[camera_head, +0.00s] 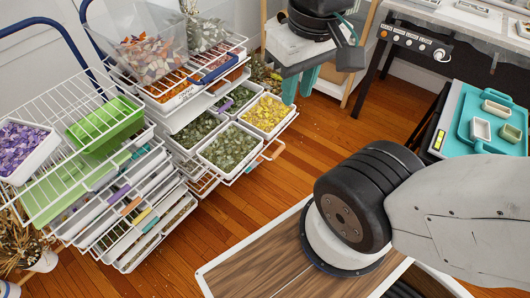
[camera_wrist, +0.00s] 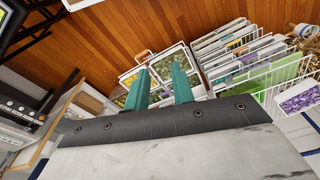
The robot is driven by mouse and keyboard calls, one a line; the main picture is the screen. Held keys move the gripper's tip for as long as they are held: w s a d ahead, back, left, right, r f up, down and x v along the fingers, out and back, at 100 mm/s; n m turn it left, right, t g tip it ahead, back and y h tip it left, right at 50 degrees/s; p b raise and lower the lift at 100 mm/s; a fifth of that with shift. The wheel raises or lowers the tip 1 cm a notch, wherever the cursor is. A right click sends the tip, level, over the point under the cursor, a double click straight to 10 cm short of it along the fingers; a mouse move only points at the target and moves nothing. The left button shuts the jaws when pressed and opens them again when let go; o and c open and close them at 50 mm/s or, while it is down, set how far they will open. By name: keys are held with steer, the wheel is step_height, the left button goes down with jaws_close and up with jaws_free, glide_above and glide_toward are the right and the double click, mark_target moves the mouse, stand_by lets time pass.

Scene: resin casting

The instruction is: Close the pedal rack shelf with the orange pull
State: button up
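A pulled-out wire shelf (camera_head: 236,172) juts from the right-hand rack in the head view, holding white bins of green and yellow pieces. A pale orange loop pull (camera_head: 273,151) is at its front edge. In the wrist view the shelf's bins lie beyond my fingers, with the orange pull (camera_wrist: 144,55) at their upper left. My gripper (camera_head: 300,84) has teal fingers and hangs beside the shelf's far right side in the head view.
The left-hand rack (camera_head: 88,158) has several closed trays with coloured tabs and a green bin (camera_head: 104,125). A purple-filled bin (camera_head: 25,148) sits at far left. A teal tray (camera_head: 490,120) stands at right. Wooden floor (camera_head: 235,240) is clear before the racks.

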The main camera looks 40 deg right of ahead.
stand_by(0.3)
steer(key=shift+d, duration=0.1)
jaws_close()
steer(key=w+d+f+m+g+y, duration=0.1)
steer(key=w+d+f+m+y, duration=0.25)
steer(key=f, duration=0.45)
steer(key=w+d+f+m+g+y, duration=0.1)
steer(key=w+d+f+m+y, duration=0.2)
steer(key=d+f+m+y, duration=0.3)
steer(key=w+d+f+m+g+y, duration=0.1)
steer(key=w+d+f+m+y, duration=0.25)
steer(key=f, duration=0.55)
steer(key=d+f+m+t+h, duration=0.25)
steer(key=f+m+t, duration=0.35)
steer(key=f, duration=0.3)
steer(key=d+f+m+t+h, duration=0.1)
steer(key=d+f+m+t, duration=0.4)
steer(key=f, duration=0.5)
steer(key=d+f+m+t+h, duration=0.1)
steer(key=d+f+m+t, duration=0.1)
steer(key=f+m+t, duration=0.6)
steer(key=w+d+f+h, duration=0.1)
steer(key=w+d+h, duration=0.2)
steer(key=d, duration=0.2)
steer(key=shift+a+f+x, duration=0.15)
steer(key=shift+x, duration=3.3)
steer(key=shift+a+f+x, duration=0.1)
steer(key=shift+f+x, duration=0.05)
steer(key=shift+x, duration=3.35)
